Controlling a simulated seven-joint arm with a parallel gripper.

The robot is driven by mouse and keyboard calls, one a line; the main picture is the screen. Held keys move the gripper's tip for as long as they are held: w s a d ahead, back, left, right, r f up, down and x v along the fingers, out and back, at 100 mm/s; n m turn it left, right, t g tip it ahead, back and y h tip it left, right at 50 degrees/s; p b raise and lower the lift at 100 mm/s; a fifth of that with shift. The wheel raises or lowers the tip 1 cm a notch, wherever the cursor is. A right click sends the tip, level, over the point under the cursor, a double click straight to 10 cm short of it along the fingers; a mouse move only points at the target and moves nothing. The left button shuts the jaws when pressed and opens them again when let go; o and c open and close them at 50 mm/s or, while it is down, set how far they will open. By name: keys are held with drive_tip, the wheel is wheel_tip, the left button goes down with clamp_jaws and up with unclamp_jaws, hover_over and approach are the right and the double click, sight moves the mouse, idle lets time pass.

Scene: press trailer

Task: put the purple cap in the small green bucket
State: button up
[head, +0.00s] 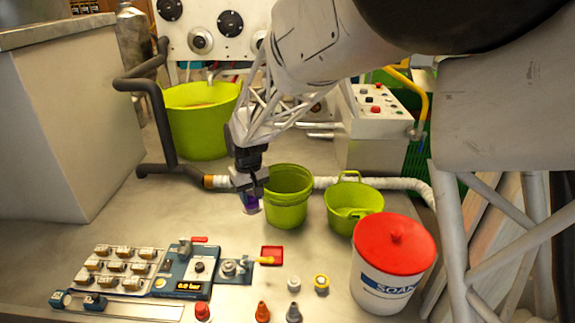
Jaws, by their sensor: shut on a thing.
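My gripper (249,188) is shut on the purple cap (251,203), which hangs below the fingers. The fingers hide part of the cap. The cap appears just left of and in front of a small green bucket (287,208), overlapping its left edge in the picture; I cannot tell whether they touch. A second small green bucket (354,218), lower and with raised handles, stands to its right. I cannot tell which of the two the task names.
A large green tub (199,135) stands at the back left. A white canister with a red lid (396,245) is at front right. A blue fixture (184,278), a tray of small blocks (120,267) and several loose caps are in front. A pale hose (400,186) runs behind the buckets.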

drive_tip(key=w+d+f+m, duration=0.1)
drive_tip(key=w+d, duration=0.2)
drive_tip(key=w, duration=1.2)
hover_over(286, 192)
drive_tip(key=s, duration=0.5)
wheel_tip(286, 192, down, 13)
drive_tip(key=shift+f+m, duration=0.35)
drive_tip(key=shift+m, duration=0.05)
drive_tip(key=shift+s+f, duration=0.1)
drive_tip(key=shift+f, duration=3.05)
drive_tip(key=shift+f, duration=0.15)
drive_tip(key=shift+f, duration=1.7)
drive_tip(key=shift+f, duration=0.15)
